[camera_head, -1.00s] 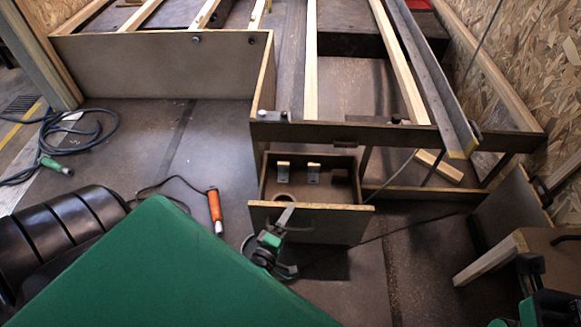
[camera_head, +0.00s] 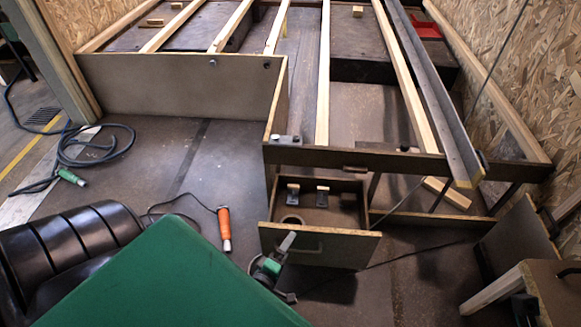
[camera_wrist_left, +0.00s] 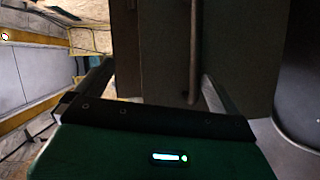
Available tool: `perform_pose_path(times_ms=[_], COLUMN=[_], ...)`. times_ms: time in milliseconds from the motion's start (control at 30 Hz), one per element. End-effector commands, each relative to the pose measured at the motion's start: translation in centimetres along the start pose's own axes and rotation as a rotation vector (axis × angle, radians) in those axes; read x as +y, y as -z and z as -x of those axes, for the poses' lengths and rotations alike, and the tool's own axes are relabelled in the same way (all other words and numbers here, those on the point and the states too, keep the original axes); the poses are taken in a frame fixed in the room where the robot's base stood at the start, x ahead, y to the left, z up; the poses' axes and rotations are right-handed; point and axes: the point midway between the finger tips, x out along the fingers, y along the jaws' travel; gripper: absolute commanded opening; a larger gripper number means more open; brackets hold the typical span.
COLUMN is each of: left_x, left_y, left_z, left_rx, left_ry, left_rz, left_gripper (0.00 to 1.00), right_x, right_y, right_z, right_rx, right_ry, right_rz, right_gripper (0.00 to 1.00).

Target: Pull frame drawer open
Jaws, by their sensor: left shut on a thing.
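The frame drawer (camera_head: 340,250) is a dark wooden box with pale edges. It stands out from under the bed-like frame (camera_head: 350,158), its open top showing. My left gripper (camera_head: 286,242) is at the left part of the drawer's front, partly hidden behind a large green part of my own body. In the left wrist view, an upright rod-like handle (camera_wrist_left: 194,50) on the drawer's front panel (camera_wrist_left: 155,50) lies between my two fingers, nearer the right one. My left gripper is shut on this handle, though the contact is hard to see. My right gripper is not in view.
Small brackets (camera_head: 322,197) lie inside the drawer. An orange-handled tool (camera_head: 224,228) with a cable lies on the floor to the left. A coiled dark hose (camera_head: 90,148) lies farther left. A wooden-legged stand (camera_head: 495,292) is at right.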

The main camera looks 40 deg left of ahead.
Motion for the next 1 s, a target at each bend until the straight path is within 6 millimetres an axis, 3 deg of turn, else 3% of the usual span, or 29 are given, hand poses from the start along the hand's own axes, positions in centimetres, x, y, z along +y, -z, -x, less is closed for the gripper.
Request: perform_pose_path(times_ms=[33,133,167,233,1000], left_x=[0.9,0.6,0.5,0.3,-1.9], left_y=[0.2,0.1,0.0,0.0,-0.5], left_z=[0.2,1.0,1.2,1.6,7.0], left_rx=[0.008,0.007,0.006,0.006,0.002], left_ry=[-0.022,-0.02,-0.02,-0.019,-0.007], left_rz=[-0.003,-0.001,-0.001,0.0,0.006], left_gripper=[0.82,0.81,0.75,0.22,0.21], right_x=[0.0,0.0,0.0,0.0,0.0], right_y=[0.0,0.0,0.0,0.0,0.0], right_z=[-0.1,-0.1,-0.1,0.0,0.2], right_rx=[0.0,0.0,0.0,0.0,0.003], right_ry=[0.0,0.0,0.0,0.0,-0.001], right_rz=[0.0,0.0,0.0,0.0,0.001], right_gripper=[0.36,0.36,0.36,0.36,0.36])
